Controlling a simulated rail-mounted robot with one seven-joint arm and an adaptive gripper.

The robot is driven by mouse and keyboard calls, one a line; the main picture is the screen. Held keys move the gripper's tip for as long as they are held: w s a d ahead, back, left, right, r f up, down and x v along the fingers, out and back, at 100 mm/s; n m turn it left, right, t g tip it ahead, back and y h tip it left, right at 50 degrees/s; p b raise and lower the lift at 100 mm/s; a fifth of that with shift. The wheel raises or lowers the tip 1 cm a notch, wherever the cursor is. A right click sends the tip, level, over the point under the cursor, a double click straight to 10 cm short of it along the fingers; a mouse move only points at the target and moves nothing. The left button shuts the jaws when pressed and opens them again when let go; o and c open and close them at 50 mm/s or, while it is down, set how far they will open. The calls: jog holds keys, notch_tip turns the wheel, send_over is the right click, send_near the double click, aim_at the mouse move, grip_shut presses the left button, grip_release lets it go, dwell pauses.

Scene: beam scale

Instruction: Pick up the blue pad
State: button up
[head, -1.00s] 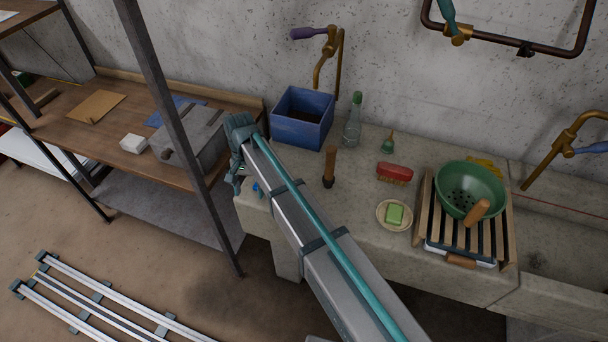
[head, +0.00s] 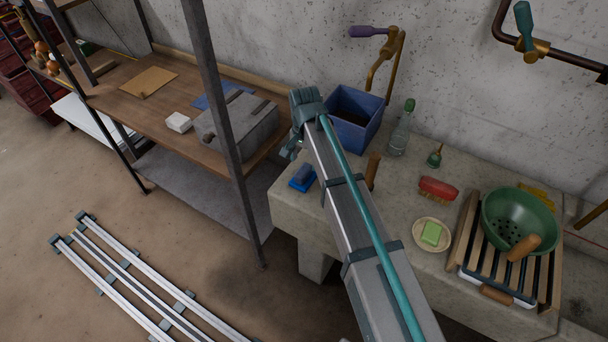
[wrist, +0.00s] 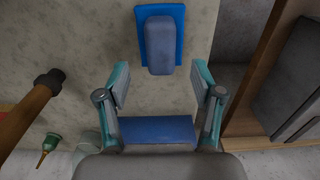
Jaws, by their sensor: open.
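The blue pad (head: 302,178) lies on the left end of the concrete counter, a flat blue base with a darker block on top. In the wrist view the base (wrist: 144,40) and its grey-blue block (wrist: 158,48) show ahead of the fingertips, at the top. My gripper (wrist: 161,85) is open, with nothing between its fingertips, and apart from the pad. In the head view my gripper (head: 291,146) is above the counter's left end, partly hidden by my arm.
A blue box (head: 355,117) stands behind my arm; it also shows in the wrist view (wrist: 157,130). A wooden-handled tool (head: 373,170) stands near my arm. A bottle (head: 400,130), red brush (head: 438,189) and soap dish (head: 431,246) are to the right. A shelf post (head: 222,140) rises left.

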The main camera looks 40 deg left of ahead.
aim_at(304, 169)
jog(key=shift+s+f+p, duration=0.2)
jog(key=shift+f+p, duration=1.05)
jog(key=shift+f, duration=1.35)
grip_shut()
jog(key=shift+r, duration=0.15)
jog(key=shift+r+b, duration=0.5)
jog(key=shift+b, duration=0.1)
jog(key=s+d+r+b, duration=0.5)
jog(key=s+d+r, duration=0.3)
jog(key=d+r, duration=0.3)
jog(key=shift+s+r+b, duration=0.3)
jog(key=shift+s+r, duration=0.05)
jog(key=shift+r, duration=0.05)
